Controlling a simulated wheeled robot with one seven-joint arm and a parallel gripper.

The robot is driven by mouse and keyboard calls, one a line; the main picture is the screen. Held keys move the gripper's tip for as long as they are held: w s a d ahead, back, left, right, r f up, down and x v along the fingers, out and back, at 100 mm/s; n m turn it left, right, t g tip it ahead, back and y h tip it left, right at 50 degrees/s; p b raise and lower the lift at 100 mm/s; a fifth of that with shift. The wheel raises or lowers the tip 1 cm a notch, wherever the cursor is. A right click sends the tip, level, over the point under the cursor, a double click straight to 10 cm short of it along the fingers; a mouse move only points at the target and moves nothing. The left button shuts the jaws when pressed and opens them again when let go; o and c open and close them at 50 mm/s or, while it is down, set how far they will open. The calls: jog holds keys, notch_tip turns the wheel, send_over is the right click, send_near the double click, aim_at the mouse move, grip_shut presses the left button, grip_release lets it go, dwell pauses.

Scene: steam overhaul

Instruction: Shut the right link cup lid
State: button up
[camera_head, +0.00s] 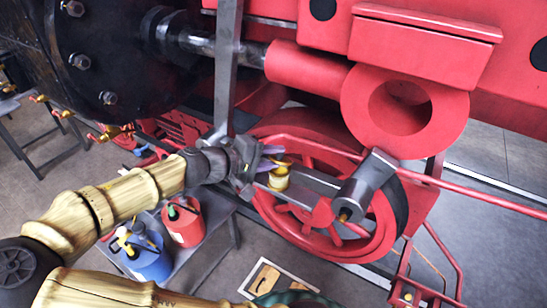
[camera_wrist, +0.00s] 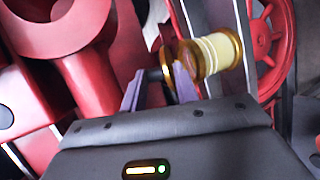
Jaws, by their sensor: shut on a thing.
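The link cup (camera_head: 279,181) is a small cream and brass pot on the grey rod in front of the red wheel. Its brass lid (camera_head: 284,161) shows at the top of the cup, beside my fingertips. My gripper (camera_head: 273,157) reaches in from the left with its purple fingers at the lid. In the wrist view the cream cup (camera_wrist: 214,55) lies sideways, with the brass lid (camera_wrist: 187,57) at its near end. My gripper (camera_wrist: 158,77) is shut there, with a dark part between its fingers. The lid's exact angle is hard to tell.
A grey upright bar (camera_head: 227,70) stands close behind my wrist. The red spoked wheel (camera_head: 330,232) and grey rod end (camera_head: 368,185) are close on the right. A red can (camera_head: 184,224) and a blue can (camera_head: 148,262) stand on a low table below my arm.

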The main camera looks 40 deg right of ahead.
jog(key=shift+s+a+f+m+h+b, duration=0.1)
jog(key=shift+a+f+m+h+b, duration=0.2)
jog(key=shift+h+b, duration=0.4)
jog(key=shift+s+a+f+m+h+b, duration=0.1)
jog(key=shift+f+h+b, duration=0.3)
jog(key=shift+b, duration=0.45)
jog(key=shift+s+a+f+m+h+b, duration=0.1)
jog(key=shift+f+m+h+b, duration=0.15)
jog(key=shift+h+b, duration=0.45)
jog(key=shift+s+f, duration=0.1)
jog(key=shift+f, duration=0.15)
jog(key=o, duration=0.8)
jog(key=shift+r, duration=0.1)
jog(key=shift+a+r, duration=0.1)
jog(key=shift+a, duration=0.05)
jog(key=a+r+p, duration=0.1)
jog(key=a+p, duration=0.3)
jog(key=a, duration=0.4)
jog(key=shift+r+t, duration=0.3)
jog(key=shift+r, duration=0.1)
